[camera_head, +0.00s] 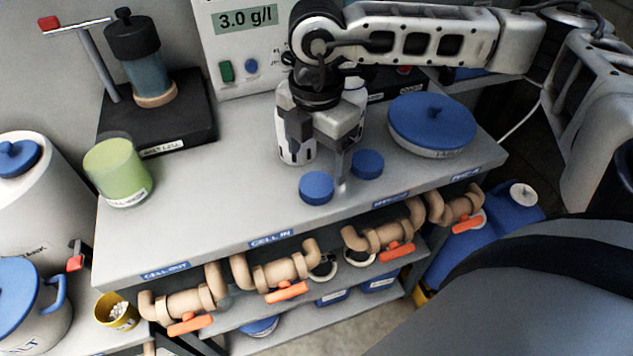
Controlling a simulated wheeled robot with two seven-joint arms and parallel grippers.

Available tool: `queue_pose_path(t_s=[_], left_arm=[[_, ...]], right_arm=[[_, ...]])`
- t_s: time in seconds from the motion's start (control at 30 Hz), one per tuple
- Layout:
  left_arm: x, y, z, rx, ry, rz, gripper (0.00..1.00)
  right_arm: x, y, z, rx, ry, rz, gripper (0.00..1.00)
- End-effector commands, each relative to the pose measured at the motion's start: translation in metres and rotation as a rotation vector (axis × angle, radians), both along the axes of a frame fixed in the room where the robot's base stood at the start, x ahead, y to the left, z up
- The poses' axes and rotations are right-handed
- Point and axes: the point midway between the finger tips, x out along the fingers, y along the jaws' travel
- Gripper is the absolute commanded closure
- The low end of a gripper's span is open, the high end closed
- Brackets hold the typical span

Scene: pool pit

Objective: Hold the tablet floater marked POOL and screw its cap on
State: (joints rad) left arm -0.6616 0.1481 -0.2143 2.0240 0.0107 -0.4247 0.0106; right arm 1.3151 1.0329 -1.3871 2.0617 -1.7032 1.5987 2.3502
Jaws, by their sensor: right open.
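My right gripper (339,172) points down over the bench and is open. A fingertip shows between two small blue round caps (316,187) and (367,163), which lie flat on the bench; I cannot tell whether it touches either. A white cylindrical container (297,154) stands behind the gripper and is partly hidden by it. A round white body with a wide blue top and small knob (432,122) sits at the right of the bench. I cannot read POOL on any item, so I cannot tell which is the floater. My left gripper is not in view.
The grey bench (220,215) has free room at its front left. A green cup (117,172) and a stand with a dark-topped cylinder (137,60) are at the left. A meter reading 3.0 g/l (245,45) stands behind. Pipes with orange handles (287,291) run below the front edge.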

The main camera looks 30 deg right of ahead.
Motion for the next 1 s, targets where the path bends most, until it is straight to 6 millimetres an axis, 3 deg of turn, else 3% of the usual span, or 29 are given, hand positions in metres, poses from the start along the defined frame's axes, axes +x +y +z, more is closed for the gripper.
queue_pose_path(t_s=[0.27,0.63,1.0], left_arm=[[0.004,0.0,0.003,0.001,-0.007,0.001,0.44],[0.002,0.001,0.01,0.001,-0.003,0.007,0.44],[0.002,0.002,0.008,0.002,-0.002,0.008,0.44]], right_arm=[[0.0,0.0,-0.001,0.0,0.002,-0.001,0.21],[-0.004,0.001,-0.048,-0.001,0.003,-0.001,0.21],[-0.004,0.001,-0.052,-0.001,0.001,-0.001,0.21]])
